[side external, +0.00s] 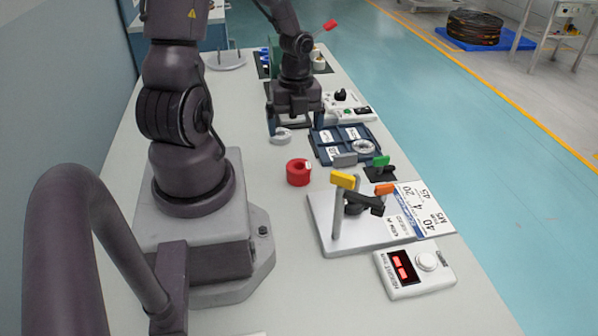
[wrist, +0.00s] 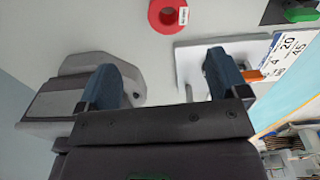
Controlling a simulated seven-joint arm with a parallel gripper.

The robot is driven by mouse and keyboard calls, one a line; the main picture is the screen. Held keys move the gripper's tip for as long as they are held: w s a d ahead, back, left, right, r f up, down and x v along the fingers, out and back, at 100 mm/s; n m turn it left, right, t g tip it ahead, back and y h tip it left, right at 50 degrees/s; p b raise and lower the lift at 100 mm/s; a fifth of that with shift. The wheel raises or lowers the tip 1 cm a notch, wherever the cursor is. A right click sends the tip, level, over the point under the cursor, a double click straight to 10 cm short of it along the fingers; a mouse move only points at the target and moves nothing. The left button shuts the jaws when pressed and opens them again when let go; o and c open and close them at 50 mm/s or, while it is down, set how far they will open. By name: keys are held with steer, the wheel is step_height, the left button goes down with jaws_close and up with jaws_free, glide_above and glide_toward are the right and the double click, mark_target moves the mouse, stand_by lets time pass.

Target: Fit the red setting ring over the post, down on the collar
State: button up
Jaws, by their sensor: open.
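The red setting ring (side external: 298,178) lies flat on the bench, left of a white base plate (side external: 325,242); it has a small white label. In the wrist view the ring (wrist: 158,22) is at the top edge, beyond my fingertips. I cannot make out which part is the collar. My gripper (side external: 295,126) is open and empty, above the bench and farther back than the red ring. Its fingers are spread in the wrist view (wrist: 166,85), which partly hides the plate.
A grey ring (side external: 281,136) lies near my left finger. Bare bench lies left of the red ring.

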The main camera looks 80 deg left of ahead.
steer(key=m, duration=0.3)
glide_above(299, 169)
steer(key=shift+m, duration=0.3)
steer(key=f, duration=0.5)
steer(key=d+f, duration=0.1)
steer(key=f, duration=0.1)
steer(key=shift+s+f, duration=0.25)
steer(key=shift+f, duration=0.05)
steer(key=shift+w+f, duration=0.15)
steer(key=shift+f, duration=2.5)
steer(key=c, duration=1)
